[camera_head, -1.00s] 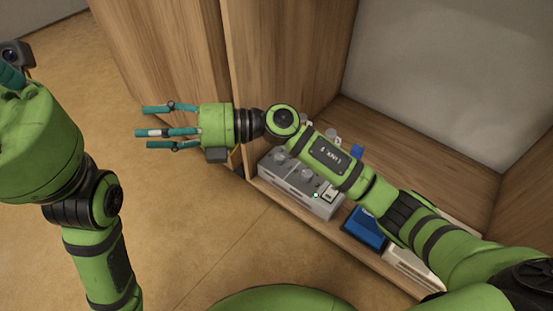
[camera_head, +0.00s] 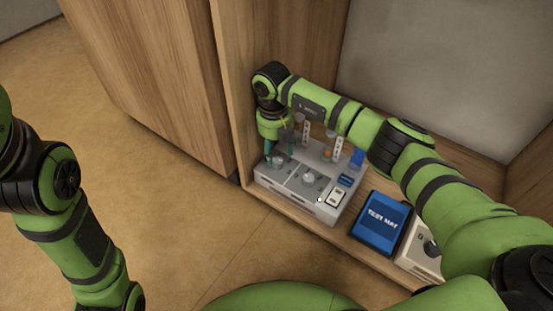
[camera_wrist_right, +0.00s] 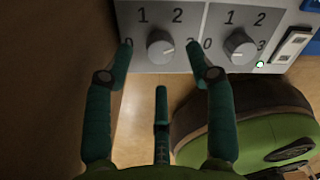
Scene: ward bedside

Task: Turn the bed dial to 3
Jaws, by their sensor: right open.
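A grey control box (camera_head: 296,199) on the shelf has two round dials on its sloped face. The left dial (camera_head: 277,161) also shows in the right wrist view (camera_wrist_right: 160,44); 1 and 2 are printed above it, and my fingers partly cover the marks at its sides. The right dial (camera_head: 308,177) has 0, 1, 2 and 3 around it in the wrist view (camera_wrist_right: 240,46). I cannot tell which is the bed dial, nor read their settings surely. My right gripper (camera_head: 279,149) is open, pointing down over the left dial, its fingers either side in the wrist view; contact is unclear.
A small green light (camera_head: 319,199) glows near a white switch (camera_head: 337,197). A blue TEST MAT item (camera_head: 381,222) and a white box with a black knob (camera_head: 427,252) stand to the right. A wooden side panel (camera_head: 232,90) rises close to the gripper's left.

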